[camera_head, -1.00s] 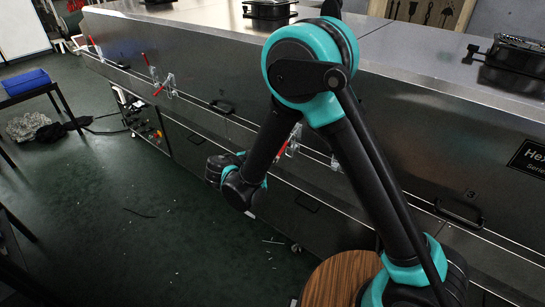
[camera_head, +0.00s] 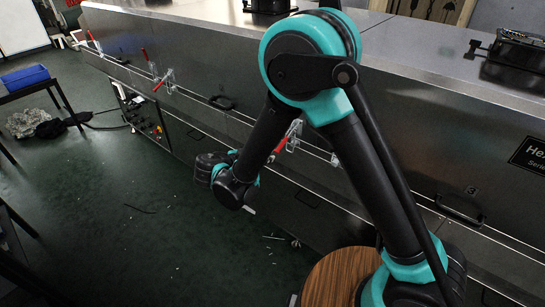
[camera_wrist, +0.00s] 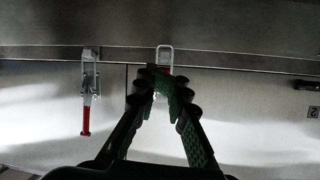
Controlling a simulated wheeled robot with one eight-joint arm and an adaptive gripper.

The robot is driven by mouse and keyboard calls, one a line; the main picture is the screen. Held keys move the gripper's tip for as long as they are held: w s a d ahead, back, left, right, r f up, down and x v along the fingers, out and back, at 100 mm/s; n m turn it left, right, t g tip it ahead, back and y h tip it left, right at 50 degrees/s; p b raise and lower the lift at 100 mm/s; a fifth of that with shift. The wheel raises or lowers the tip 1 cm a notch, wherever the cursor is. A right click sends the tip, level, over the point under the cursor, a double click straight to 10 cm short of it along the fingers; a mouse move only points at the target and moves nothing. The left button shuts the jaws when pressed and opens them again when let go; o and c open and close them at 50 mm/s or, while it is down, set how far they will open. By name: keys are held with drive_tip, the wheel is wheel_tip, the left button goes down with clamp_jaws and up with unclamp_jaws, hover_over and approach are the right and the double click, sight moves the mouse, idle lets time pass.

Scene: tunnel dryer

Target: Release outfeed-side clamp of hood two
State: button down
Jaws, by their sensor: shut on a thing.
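In the wrist view, my gripper (camera_wrist: 167,82) has its green fingers closed together at a toggle clamp (camera_wrist: 165,54) on the hood's lower edge. The clamp's pale loop shows above the fingertips, with a bit of red behind them. The fingers hide most of this clamp. A second clamp (camera_wrist: 90,72) stands to the left, apart from my gripper, its red handle hanging straight down. In the head view, my gripper cannot be made out beyond my arm's wrist. Clamps with red handles show there on the long metal housing, one beside my forearm (camera_head: 291,136) and others farther left (camera_head: 164,80).
The housing (camera_head: 410,130) fills the right side, with black pull handles (camera_head: 460,211) on its panels. A round wooden top (camera_head: 338,278) is close to my arm. A blue bin (camera_head: 25,76) sits on a table at left. The green floor between is mostly clear.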

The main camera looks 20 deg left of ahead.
drive_tip(key=v, duration=0.7)
drive_tip(key=shift+s, duration=0.25)
drive_tip(key=shift+r, duration=0.1)
